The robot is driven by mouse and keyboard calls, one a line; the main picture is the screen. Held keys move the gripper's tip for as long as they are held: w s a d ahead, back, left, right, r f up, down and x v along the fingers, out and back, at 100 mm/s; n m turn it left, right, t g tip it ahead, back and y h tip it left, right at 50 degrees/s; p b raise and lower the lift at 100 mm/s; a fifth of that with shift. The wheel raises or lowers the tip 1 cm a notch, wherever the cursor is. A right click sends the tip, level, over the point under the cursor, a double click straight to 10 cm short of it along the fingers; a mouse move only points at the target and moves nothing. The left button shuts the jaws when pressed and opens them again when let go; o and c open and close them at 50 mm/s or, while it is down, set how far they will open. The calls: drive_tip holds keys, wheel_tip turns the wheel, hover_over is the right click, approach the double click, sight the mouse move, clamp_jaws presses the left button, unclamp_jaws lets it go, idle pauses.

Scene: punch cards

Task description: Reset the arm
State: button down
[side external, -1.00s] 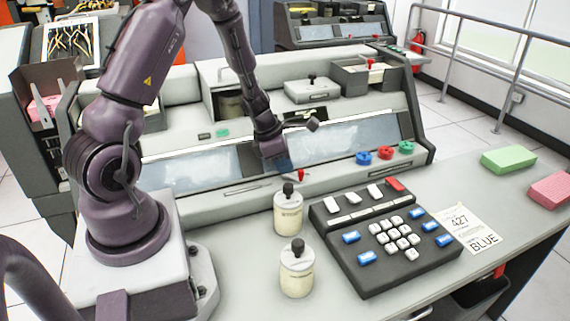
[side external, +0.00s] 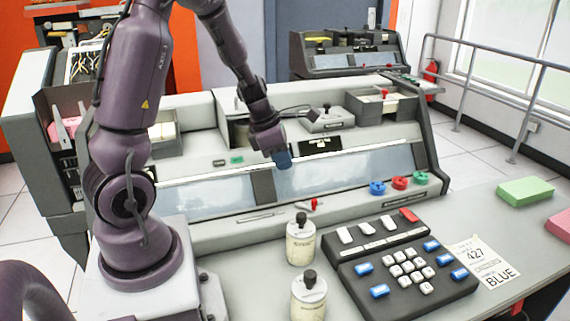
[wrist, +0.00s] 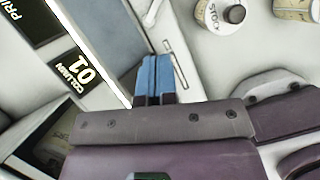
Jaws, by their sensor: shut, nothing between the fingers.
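My gripper (side external: 283,160) hangs in front of the console's sloped glass panel (side external: 345,168), below my raised arm. In the wrist view its two blue fingertips (wrist: 156,75) are together with nothing between them. It is apart from the keypad, the jars and the knobs.
Two cream jars with black knobs, a rear one (side external: 301,240) and a front one (side external: 308,298), stand left of the black keypad (side external: 405,265). A paper reading 427 BLUE (side external: 483,262) lies right of it. Blue, red and green knobs (side external: 399,183) line the console's right. A green block (side external: 525,190) is at far right.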

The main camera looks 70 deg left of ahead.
drive_tip(key=s+d+r+m, duration=0.3)
drive_tip(key=d+r+m, duration=0.2)
drive_tip(key=m, duration=0.6)
drive_tip(key=s+d+r+m+t, duration=0.1)
drive_tip(key=s+d+r+m, duration=0.3)
drive_tip(key=m, duration=0.6)
drive_tip(key=s+d+r+m+y, duration=0.1)
drive_tip(key=s+d+r+m, duration=0.2)
drive_tip(key=d+r+m, duration=0.5)
drive_tip(key=d+m, duration=0.1)
drive_tip(key=m, duration=0.2)
drive_tip(key=shift+s+d+m+t, duration=0.15)
drive_tip(key=shift+m+t, duration=0.15)
